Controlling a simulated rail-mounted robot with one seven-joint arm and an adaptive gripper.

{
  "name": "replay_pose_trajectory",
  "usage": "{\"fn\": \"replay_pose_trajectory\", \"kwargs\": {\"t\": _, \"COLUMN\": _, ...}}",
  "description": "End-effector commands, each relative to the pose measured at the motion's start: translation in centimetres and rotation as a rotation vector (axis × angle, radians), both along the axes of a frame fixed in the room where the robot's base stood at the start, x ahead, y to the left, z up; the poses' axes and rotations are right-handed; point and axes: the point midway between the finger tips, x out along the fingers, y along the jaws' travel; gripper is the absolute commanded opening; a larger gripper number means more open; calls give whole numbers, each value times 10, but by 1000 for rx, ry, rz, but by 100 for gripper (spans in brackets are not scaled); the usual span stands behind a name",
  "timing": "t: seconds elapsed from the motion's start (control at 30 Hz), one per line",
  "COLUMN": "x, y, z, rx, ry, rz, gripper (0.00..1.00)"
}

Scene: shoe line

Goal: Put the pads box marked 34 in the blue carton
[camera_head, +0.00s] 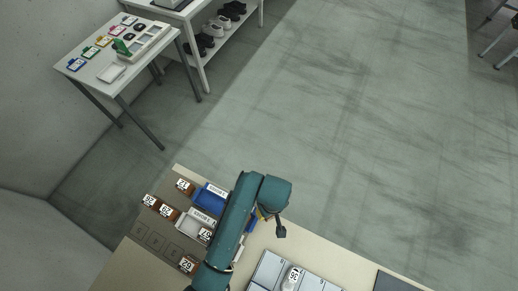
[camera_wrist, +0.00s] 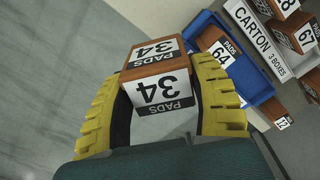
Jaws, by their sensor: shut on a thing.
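The pads box marked 34 (camera_wrist: 157,82) is orange-brown with white labels. It sits between the yellow fingers of my gripper (camera_wrist: 158,68) in the wrist view, with both fingers against its sides. In the head view my gripper (camera_head: 280,231) hangs at the end of the teal arm; the box cannot be made out there. A blue carton (camera_wrist: 246,78) is just right of the held box in the wrist view, with a box marked 64 (camera_wrist: 219,52) in it. The held box is outside this carton. A blue carton (camera_head: 211,196) also shows left of the arm in the head view, partly hidden.
A white strip reading CARTON 3 BOXES (camera_wrist: 258,38) runs beside the blue carton, with boxes marked 67 (camera_wrist: 304,37) and 12 (camera_wrist: 283,122) near. A pale carton (camera_head: 190,224) and several numbered boxes stand on the bench (camera_head: 137,253). Grey cases (camera_head: 268,268) lie right of the arm.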

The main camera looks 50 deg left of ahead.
Motion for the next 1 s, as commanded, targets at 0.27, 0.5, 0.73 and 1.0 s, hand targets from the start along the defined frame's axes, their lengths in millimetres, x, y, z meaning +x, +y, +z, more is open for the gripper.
{"fn": "replay_pose_trajectory", "kwargs": {"t": 0.27, "x": -51, "y": 79, "z": -18, "rx": -1, "ry": 1, "rz": 1041, "gripper": 22}}
{"fn": "replay_pose_trajectory", "kwargs": {"t": 0.5, "x": -101, "y": 125, "z": -29, "rx": -2, "ry": 3, "rz": 1858, "gripper": 22}}
{"fn": "replay_pose_trajectory", "kwargs": {"t": 0.73, "x": -121, "y": 139, "z": -38, "rx": -2, "ry": 6, "rz": 2174, "gripper": 22}}
{"fn": "replay_pose_trajectory", "kwargs": {"t": 1.0, "x": -120, "y": 139, "z": -90, "rx": -2, "ry": 5, "rz": 2177, "gripper": 22}}
